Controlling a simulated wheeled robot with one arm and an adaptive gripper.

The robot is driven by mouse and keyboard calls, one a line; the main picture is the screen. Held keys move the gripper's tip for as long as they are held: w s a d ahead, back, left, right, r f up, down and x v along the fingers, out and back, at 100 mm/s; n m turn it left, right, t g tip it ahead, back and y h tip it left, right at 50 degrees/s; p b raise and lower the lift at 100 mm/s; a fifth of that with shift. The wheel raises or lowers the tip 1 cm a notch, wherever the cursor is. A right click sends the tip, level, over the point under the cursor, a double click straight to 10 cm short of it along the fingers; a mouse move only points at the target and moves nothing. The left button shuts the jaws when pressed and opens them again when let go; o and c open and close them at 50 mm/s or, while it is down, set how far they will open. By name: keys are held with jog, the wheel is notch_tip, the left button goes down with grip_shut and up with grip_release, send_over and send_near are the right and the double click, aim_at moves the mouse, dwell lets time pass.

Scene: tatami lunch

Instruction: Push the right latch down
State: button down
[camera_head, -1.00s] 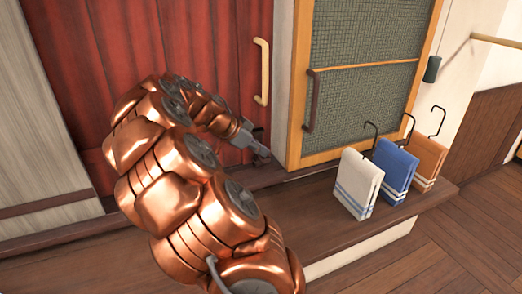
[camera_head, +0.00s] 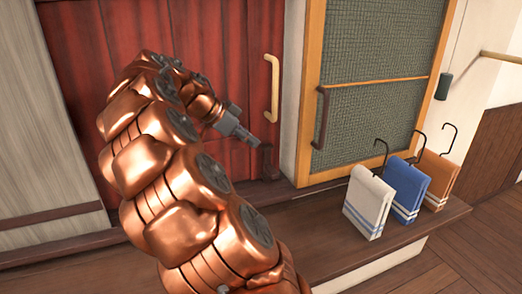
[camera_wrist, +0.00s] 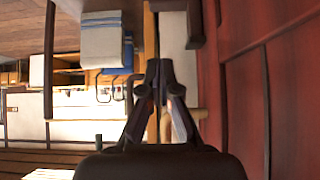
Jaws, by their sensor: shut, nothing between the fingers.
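A dark brown latch (camera_head: 268,161) stands at the lower right corner of the red panelled door (camera_head: 215,60), beside the pale post. My gripper (camera_head: 256,142) is shut and empty, with its tips close to the latch's upper end. I cannot tell whether they touch it. In the wrist view, my gripper's closed fingers (camera_wrist: 160,68) point toward the top, with the red door (camera_wrist: 260,80) on the right. A dark brown piece (camera_wrist: 195,24) beyond the fingertips looks like the latch. No second latch is clearly visible.
A pale wooden handle (camera_head: 272,88) is on the red door. A wood-framed mesh screen (camera_head: 370,100) with a dark handle (camera_head: 321,117) stands to the right.

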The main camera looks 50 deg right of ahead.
jog(key=shift+v, duration=1.05)
jog(key=s+a+f+n+t+y+p, duration=0.1)
jog(key=s+a+n, duration=0.5)
jog(key=a, duration=0.6)
jog(key=s+a+f+n+t+y+p, duration=0.1)
jog(key=s+a+f+n+y+p, duration=0.2)
jog(key=s+a+n+p, duration=0.3)
jog(key=s+a+f+n+t+y+p, duration=0.1)
jog(key=s+a+f+n+y+p, duration=0.2)
jog(key=s+a+n, duration=0.4)
jog(key=a+n+p, duration=0.1)
jog(key=a+n, duration=0.4)
jog(key=a, duration=0.6)
jog(key=shift+s+n+y, duration=0.3)
jog(key=shift+s, duration=0.1)
jog(key=shift+d, duration=0.15)
